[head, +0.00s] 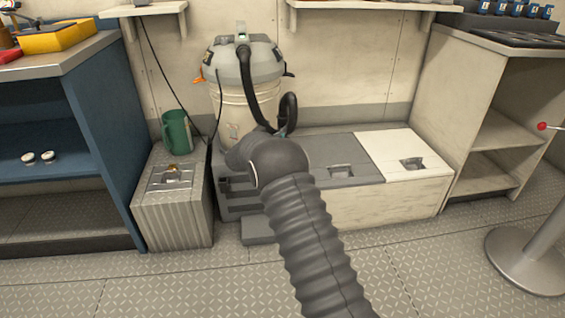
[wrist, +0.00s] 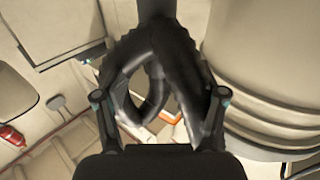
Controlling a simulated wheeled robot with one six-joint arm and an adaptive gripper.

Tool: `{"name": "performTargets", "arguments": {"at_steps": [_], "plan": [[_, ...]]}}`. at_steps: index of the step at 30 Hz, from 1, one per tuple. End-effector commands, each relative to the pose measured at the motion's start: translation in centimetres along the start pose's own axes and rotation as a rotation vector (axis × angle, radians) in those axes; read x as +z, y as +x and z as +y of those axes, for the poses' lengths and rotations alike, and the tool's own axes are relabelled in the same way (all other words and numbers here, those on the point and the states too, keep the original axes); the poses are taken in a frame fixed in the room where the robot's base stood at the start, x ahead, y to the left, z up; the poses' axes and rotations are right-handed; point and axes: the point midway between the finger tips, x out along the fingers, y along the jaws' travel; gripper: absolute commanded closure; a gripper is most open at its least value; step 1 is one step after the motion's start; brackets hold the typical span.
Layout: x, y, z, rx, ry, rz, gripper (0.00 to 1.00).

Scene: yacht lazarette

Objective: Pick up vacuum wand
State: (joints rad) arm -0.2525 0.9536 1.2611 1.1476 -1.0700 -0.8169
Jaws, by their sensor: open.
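The vacuum (head: 236,85) is a white canister with a grey lid against the back wall. A black hose (head: 259,92) curves down from its lid. A black looped handle (head: 288,108), seemingly the vacuum wand, stands up beside it. My arm hides what lies below the loop. In the wrist view, the black looped handle (wrist: 180,70) fills the space between the fingers of my gripper (wrist: 162,100). The gripper is open, with a finger on each side. The loop's right side is close to the right finger; contact cannot be told.
A grey and white bench locker (head: 400,190) runs to the right of the vacuum. A metal box (head: 175,205) and a green mug (head: 177,132) are at left. A blue shelf unit (head: 105,110) stands further left. A metal post base (head: 525,260) stands right. The front floor is clear.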

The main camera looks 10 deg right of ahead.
Motion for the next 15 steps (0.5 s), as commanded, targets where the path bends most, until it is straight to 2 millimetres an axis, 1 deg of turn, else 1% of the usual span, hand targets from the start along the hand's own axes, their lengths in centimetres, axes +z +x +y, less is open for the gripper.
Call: {"name": "performTargets", "arguments": {"at_steps": [5, 12, 15], "plan": [[-0.1, 1.0, 0.1, 0.000, 0.000, 0.000, 0.30], [-0.5, 4.2, 0.2, 0.001, 0.001, 0.001, 0.30], [-0.6, 5.2, 0.1, -0.001, 0.000, 0.001, 0.30]]}}
